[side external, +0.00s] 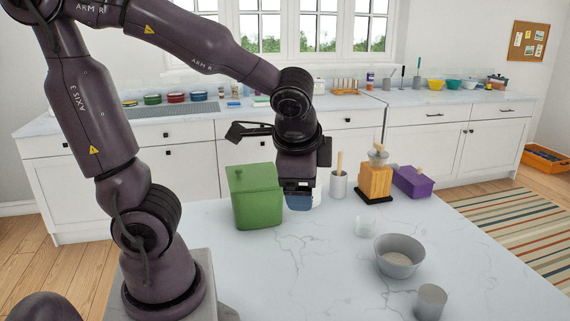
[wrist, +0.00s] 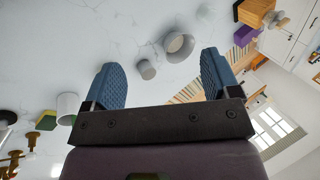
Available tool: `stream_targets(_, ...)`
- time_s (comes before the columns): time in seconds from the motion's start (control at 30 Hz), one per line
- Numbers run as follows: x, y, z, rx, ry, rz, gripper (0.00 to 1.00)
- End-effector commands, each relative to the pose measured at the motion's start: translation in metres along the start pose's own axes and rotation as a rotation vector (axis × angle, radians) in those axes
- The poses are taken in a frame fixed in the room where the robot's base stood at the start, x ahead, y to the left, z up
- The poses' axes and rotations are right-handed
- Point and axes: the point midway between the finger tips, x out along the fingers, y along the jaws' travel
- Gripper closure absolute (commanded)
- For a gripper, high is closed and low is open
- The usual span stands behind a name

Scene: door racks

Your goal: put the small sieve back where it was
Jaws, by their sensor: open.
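My gripper (side external: 299,199) is over the far left part of the marble table, just right of the green lidded box (side external: 257,203). In the wrist view its two blue ridged fingers (wrist: 160,62) are spread apart with nothing held between them. I cannot make out a small sieve for certain in either view. A grey bowl (side external: 398,266) with pale contents stands on the table at the right. It also shows in the wrist view (wrist: 180,46), far beyond the fingers. A grey cylinder (side external: 431,302) stands near it and shows in the wrist view (wrist: 146,69).
A grey cup (side external: 339,184) with a wooden handle, a wooden grinder (side external: 375,182) and a purple box (side external: 413,181) stand along the far edge. A small clear glass (side external: 365,227) stands mid-table. The table's front middle is clear. Counters with bowls line the wall.

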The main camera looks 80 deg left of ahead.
Motion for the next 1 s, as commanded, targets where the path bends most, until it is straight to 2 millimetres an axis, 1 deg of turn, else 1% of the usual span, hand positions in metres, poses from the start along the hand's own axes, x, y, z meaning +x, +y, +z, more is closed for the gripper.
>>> stream_targets(0.03, -0.014, 0.003, 0.007, -0.112, 0.066, 0.058, 0.18)
stream_targets(0.1, -0.030, 0.011, 0.012, -0.241, 0.145, 0.143, 0.18)
stream_targets(0.2, -0.049, 0.020, 0.016, -0.376, 0.242, 0.236, 0.18)
stream_targets(0.33, -0.064, 0.027, 0.018, -0.470, 0.319, 0.309, 0.18)
stream_targets(0.47, -0.068, 0.030, 0.018, -0.498, 0.342, 0.334, 0.18)
stream_targets(1.0, -0.068, 0.030, 0.017, -0.496, 0.341, 0.334, 0.18)
